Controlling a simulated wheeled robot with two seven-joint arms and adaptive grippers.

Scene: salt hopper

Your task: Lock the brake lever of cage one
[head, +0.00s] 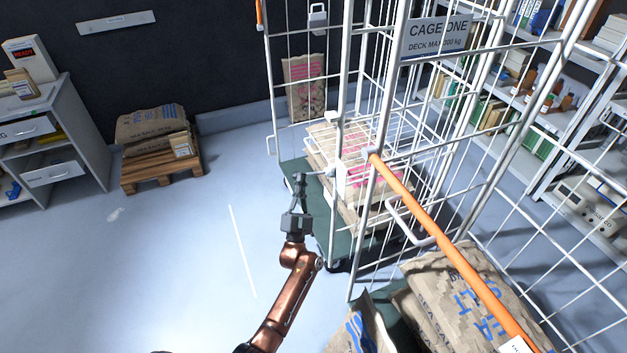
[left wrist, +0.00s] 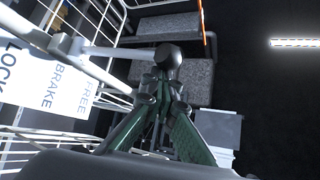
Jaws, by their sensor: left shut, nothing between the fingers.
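Cage one, a white wire roll cage with a name sign (head: 437,37), stands right of centre in the head view. Its brake lever shows in the left wrist view as a pale rod (left wrist: 110,51) ending in a dark round knob (left wrist: 168,58). A white plate (left wrist: 48,82) reading FREE, BRAKE and LOCK is beside the rod. My left gripper (head: 300,183) is shut and empty, with its tips at the knob end of the lever. In the left wrist view the fingertips (left wrist: 162,84) overlap the knob; I cannot tell whether they touch. My right gripper is out of view.
Sacks (head: 345,150) lie on the cage's green deck. An orange bar (head: 430,222) slants across the right foreground, above more sacks (head: 455,300). A pallet (head: 160,168) with sacks and a drawer unit (head: 60,150) stand at left. The floor between is clear.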

